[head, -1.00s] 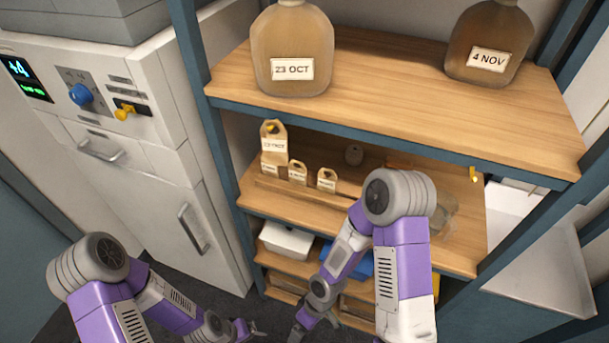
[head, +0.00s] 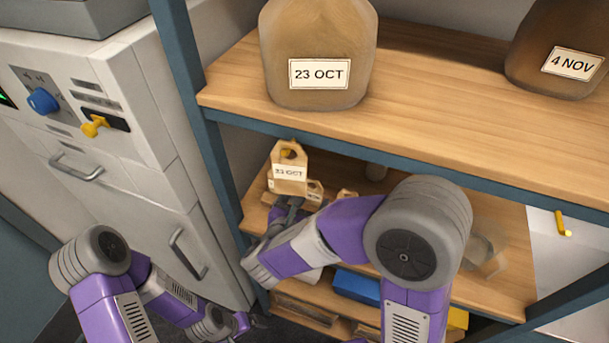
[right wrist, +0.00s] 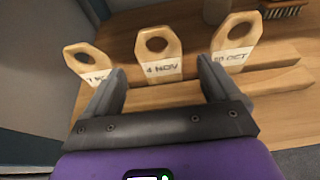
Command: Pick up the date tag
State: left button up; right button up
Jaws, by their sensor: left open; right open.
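On the middle shelf a wooden tag with a hole (head: 289,172) stands tallest; its small label seems to read 23 OCT. Lower wooden tags (head: 315,189) stand beside it, partly hidden by my right arm. In the right wrist view, three tags stand in a wooden rack: a left one ending in a cut-off label (right wrist: 88,62), a middle one reading 4 NOV (right wrist: 158,66), and a right one whose label ends in OCT (right wrist: 237,45). My right gripper (right wrist: 160,86) is open and empty, its fingers in front of the middle tag. My left gripper (head: 240,324) is open, low beside the cabinet.
Large brown jars labelled 23 OCT (head: 318,40) and 4 NOV (head: 560,50) stand on the upper shelf (head: 430,115), whose front edge overhangs the tags. A grey-white cabinet (head: 130,130) with handles stands left. A blue shelf post (head: 195,110) rises close left of the tags.

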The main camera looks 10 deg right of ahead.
aim_at(312, 192)
jog(key=shift+w+d, duration=0.1)
jog(key=shift+w, duration=0.2)
jog(key=shift+b+x, duration=0.35)
jog(key=shift+x, duration=0.85)
jog(key=x, duration=0.4)
jog(key=shift+d+f+b, duration=0.1)
jog(key=shift+f+b, duration=0.2)
jog(key=shift+b, duration=0.1)
jog(key=c, duration=0.9)
jog(key=shift+r, duration=0.1)
